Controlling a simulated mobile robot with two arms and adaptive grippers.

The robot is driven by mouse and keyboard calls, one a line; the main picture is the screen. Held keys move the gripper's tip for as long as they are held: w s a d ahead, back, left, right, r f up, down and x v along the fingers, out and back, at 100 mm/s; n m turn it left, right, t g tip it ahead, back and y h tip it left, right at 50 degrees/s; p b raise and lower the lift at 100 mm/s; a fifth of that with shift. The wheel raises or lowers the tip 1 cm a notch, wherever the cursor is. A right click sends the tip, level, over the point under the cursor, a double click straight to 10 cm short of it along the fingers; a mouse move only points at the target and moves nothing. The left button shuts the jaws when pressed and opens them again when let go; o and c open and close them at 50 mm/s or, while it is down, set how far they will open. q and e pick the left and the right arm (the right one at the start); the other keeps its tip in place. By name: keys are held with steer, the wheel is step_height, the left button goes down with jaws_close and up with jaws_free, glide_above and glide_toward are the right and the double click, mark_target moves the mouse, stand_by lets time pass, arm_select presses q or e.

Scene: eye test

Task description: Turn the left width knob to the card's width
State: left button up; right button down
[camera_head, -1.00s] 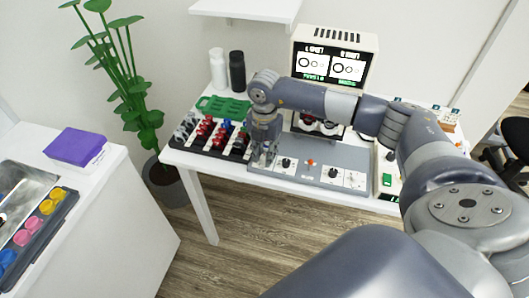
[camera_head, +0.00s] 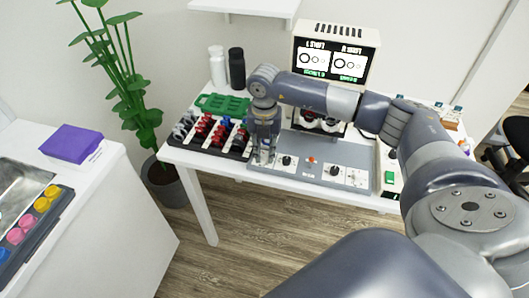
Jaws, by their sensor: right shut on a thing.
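My right gripper (camera_head: 265,157) points down at the left end of the grey control panel (camera_head: 350,153). It is shut on a knob there, which its fingers hide; by its place this is the left width knob. A black knob (camera_head: 287,160) stands just right of the gripper, and another black knob (camera_head: 334,170) is farther right. An orange knob (camera_head: 311,160) sits between them. The screen (camera_head: 333,64) behind shows a left and a right picture with rings and small green text, too small to read. I cannot make out a separate card. My left gripper is out of view.
A black tray of red, blue and grey pieces (camera_head: 205,133) lies left of the panel. Behind it are a green tray (camera_head: 222,104), a white bottle (camera_head: 217,66) and a black bottle (camera_head: 237,68). A green-buttoned box (camera_head: 389,178) stands right of the panel.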

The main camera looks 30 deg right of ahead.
mark_target(264, 154)
steer(key=shift+n+b, duration=0.45)
steer(key=shift+n, duration=0.75)
steer(key=c, duration=1.7)
jaws_free()
step_height(264, 154, up, 12)
steer(key=shift+r, duration=0.1)
